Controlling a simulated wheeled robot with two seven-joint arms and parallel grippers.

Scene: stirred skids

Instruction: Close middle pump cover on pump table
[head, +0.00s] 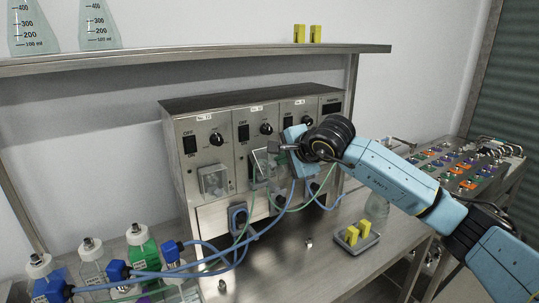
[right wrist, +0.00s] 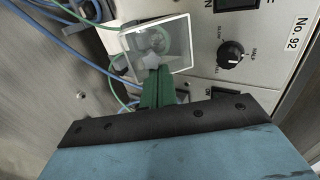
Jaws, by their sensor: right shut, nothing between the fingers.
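The pump unit (head: 262,106) is a steel box with three numbered pump panels on the table. The middle pump cover (head: 261,164) is a clear square box on the middle panel; it seems to stand out from the panel, but its exact angle is hard to tell. It also shows in the right wrist view (right wrist: 175,37), with the pump head behind it. My right gripper (head: 284,149) is shut and empty, right at the cover. Its green fingertips (right wrist: 155,74) overlap the cover's edge in the wrist view; contact cannot be told. My left gripper is not in view.
The left pump cover (head: 213,181) sits against its panel. Blue and green tubes (head: 240,245) run from the pumps to bottles (head: 141,247) at the lower left. A tray (head: 357,240) with yellow blocks and a clear flask (head: 377,206) stand right. A shelf (head: 200,60) hangs above.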

